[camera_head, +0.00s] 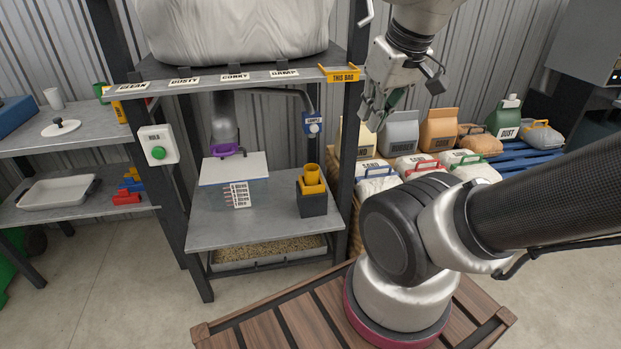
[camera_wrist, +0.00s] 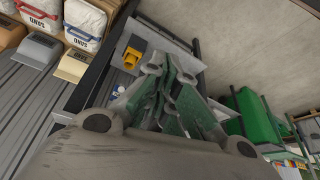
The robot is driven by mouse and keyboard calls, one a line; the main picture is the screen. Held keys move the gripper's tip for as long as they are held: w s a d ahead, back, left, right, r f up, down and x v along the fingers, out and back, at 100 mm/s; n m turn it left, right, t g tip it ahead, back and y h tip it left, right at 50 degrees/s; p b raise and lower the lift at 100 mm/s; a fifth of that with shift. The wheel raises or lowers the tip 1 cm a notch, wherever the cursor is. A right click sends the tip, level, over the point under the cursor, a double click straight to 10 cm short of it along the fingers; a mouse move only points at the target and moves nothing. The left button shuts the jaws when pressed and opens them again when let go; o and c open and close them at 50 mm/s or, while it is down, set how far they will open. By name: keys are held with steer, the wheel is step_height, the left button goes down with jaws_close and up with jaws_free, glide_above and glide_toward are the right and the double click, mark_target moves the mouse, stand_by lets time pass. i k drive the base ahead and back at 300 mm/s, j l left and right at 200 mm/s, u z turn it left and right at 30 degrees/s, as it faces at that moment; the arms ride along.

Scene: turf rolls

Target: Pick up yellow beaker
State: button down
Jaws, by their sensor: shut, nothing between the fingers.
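The yellow beaker (camera_head: 311,175) stands upright in or on a dark grey block-like holder (camera_head: 312,204) on the right part of the middle shelf (camera_head: 250,226). The beaker also shows in the wrist view (camera_wrist: 131,59), left of my fingers. My gripper (camera_head: 370,115) is shut and empty, raised to the right of the rack post, higher than the beaker and apart from it. In the wrist view its greenish fingers (camera_wrist: 165,70) are together. I cannot tell how deep the beaker sits in the holder.
A dark rack post (camera_head: 349,135) stands between my gripper and the shelf. A purple-handled thing (camera_head: 227,150) rests on a white-topped box (camera_head: 235,169) left of the beaker. The labelled shelf (camera_head: 215,84) is above. Several bags (camera_head: 438,130) stand at right.

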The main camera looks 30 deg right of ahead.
mark_target(310, 169)
steer(key=l, duration=1.35)
steer(key=k+l, duration=0.55)
steer(key=l, duration=0.25)
steer(key=k, duration=0.65)
steer(key=i+j, duration=0.35)
steer(key=i+j+u, duration=0.15)
steer(key=i+j, duration=0.15)
steer(key=i, duration=0.2)
steer(key=i+z, duration=0.1)
steer(key=i, duration=0.2)
